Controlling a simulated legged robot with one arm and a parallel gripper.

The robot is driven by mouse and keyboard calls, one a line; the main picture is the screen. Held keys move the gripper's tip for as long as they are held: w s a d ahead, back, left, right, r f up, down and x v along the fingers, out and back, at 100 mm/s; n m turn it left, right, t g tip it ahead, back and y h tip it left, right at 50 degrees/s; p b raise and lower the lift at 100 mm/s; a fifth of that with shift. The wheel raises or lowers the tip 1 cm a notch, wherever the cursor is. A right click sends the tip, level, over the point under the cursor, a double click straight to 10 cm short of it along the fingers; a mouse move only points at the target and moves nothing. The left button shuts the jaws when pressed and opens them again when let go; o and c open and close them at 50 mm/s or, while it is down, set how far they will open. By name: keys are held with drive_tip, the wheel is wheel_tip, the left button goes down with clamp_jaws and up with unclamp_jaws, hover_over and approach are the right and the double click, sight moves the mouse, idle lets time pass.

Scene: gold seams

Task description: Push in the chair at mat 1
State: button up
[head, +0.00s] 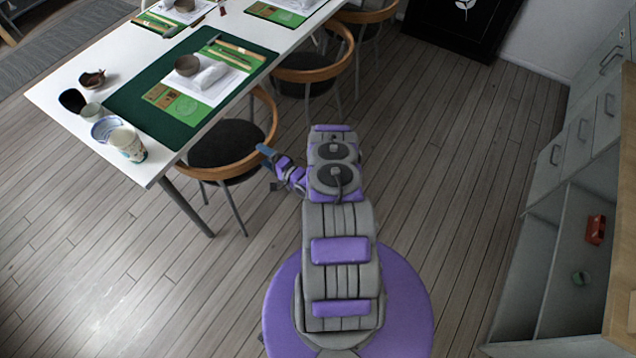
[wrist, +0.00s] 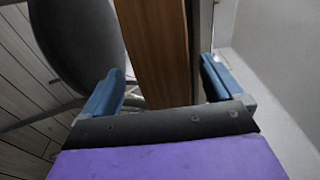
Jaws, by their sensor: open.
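The nearest chair (head: 226,146) has a dark round seat and a curved wooden back rail. It stands at the near end of the white table (head: 52,101), its seat partly under the edge beside the nearest green mat (head: 133,103). I cannot read a number on the mat. My gripper (head: 267,168) is at the chair's back rail, on its right side. In the wrist view the wooden rail (wrist: 157,50) passes between the two blue fingers of my open gripper (wrist: 162,88). The dark seat (wrist: 78,45) shows at left. Contact with the rail is unclear.
Two more chairs (head: 312,69) stand farther along the same table side. Bowls and cups (head: 127,143) sit near the table's near corner. A grey cabinet (head: 566,150) with open shelves stands at right. The wooden floor between is clear.

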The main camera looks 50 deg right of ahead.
drive_tip(key=s+p, duration=0.2)
drive_tip(key=s, duration=0.6)
drive_tip(key=shift+s, duration=0.15)
